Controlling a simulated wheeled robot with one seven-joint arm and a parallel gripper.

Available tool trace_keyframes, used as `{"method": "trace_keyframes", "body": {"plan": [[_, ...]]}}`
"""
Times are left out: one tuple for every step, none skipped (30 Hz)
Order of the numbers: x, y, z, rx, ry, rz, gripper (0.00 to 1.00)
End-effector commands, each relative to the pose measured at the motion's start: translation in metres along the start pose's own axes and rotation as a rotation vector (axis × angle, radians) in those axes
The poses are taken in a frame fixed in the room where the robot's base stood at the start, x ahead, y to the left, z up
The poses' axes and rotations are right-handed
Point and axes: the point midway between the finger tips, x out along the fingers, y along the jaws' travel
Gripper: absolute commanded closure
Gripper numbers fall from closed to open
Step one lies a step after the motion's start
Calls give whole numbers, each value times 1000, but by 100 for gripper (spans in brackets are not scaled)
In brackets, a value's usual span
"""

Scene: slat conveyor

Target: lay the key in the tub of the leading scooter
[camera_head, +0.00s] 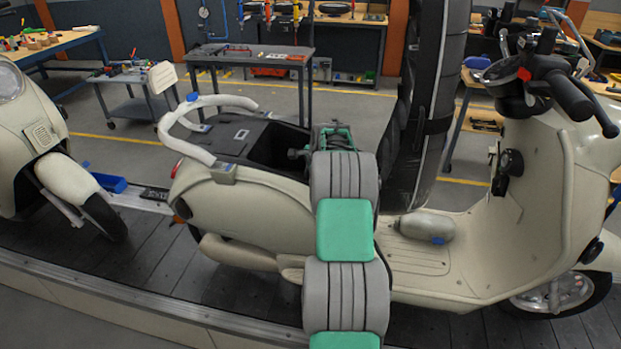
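A cream scooter (490,250) stands on the slat conveyor, its front to the right, ahead of a second scooter at the left. My gripper (297,154) is at the tub's right side, partly hidden behind my own grey and green arm links. I cannot tell whether its fingers are open or shut. No key can be made out in this view; the gripper's tips and the tub's floor are too dark and small to read.
A second cream scooter (35,150) stands behind at the left. A white grab rail (190,128) rises at the tub's left. A beige bottle-like object (428,225) lies on the footboard. A dark upright column (432,100) stands behind my arm. Workbenches line the back.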

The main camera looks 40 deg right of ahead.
Motion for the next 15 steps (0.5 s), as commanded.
{"method": "trace_keyframes", "body": {"plan": [[0, 0, 0, 0, 0, 0, 70], [0, 0, 0, 0, 0, 0, 68], [0, 0, 0, 0, 0, 0, 66], [0, 0, 0, 0, 0, 0, 66], [0, 0, 0, 0, 0, 0, 66], [0, 0, 0, 0, 0, 0, 66], [0, 0, 0, 0, 0, 0, 66], [0, 0, 0, 0, 0, 0, 66], [0, 0, 0, 0, 0, 0, 66], [-1, 0, 0, 0, 0, 0, 66], [-2, 0, 0, 0, 0, -1, 66], [-6, -1, 0, 0, 1, -3, 66], [-10, -1, 0, 0, 1, -4, 66], [-14, -1, 0, 0, 1, -4, 66], [-21, 0, 0, 0, 1, -4, 66]]}}
